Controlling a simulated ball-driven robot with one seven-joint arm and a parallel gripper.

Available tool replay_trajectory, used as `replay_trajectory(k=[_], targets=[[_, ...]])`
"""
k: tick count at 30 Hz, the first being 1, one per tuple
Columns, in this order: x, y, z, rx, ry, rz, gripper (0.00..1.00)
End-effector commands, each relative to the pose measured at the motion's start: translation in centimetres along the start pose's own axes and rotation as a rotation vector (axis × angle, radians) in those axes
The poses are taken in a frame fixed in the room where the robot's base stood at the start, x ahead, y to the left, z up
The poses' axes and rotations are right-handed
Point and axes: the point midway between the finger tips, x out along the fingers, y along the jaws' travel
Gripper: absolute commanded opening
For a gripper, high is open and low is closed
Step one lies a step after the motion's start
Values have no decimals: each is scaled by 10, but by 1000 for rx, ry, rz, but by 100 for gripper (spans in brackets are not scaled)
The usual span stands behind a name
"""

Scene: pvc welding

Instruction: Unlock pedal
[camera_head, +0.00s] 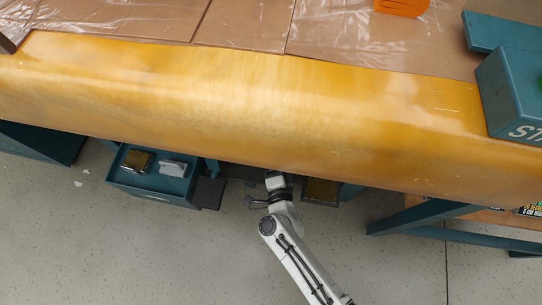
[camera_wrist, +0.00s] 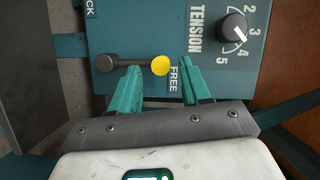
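In the wrist view a lever (camera_wrist: 130,64) with a yellow ball knob (camera_wrist: 160,66) is mounted on a teal panel (camera_wrist: 150,25). The knob sits beside the word FREE; the end of another label, "CK", shows at the upper left. My gripper (camera_wrist: 159,82) is open, with its teal fingers apart. The knob appears between the fingertips, with a gap on both sides; I see no contact. In the head view my arm reaches below the yellow bench edge, where my gripper (camera_head: 275,180) is partly hidden. I cannot make out the lever there.
A TENSION dial (camera_wrist: 233,28) is right of the lever. In the head view the yellow bench edge (camera_head: 240,95) overhangs my gripper. A teal box (camera_head: 150,185) stands left, a framed brownish pad (camera_head: 321,191) right, and a teal bench leg (camera_head: 420,216) farther right. The floor in front is clear.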

Motion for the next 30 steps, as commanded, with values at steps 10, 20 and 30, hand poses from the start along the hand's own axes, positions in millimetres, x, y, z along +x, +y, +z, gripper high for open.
replay_trajectory(k=[10, 20, 30], targets=[[-6, -1, 1, 0, -2, 0, 48], [-65, -2, 1, 0, -3, 2, 48], [-106, 0, 0, 0, -1, 0, 48]])
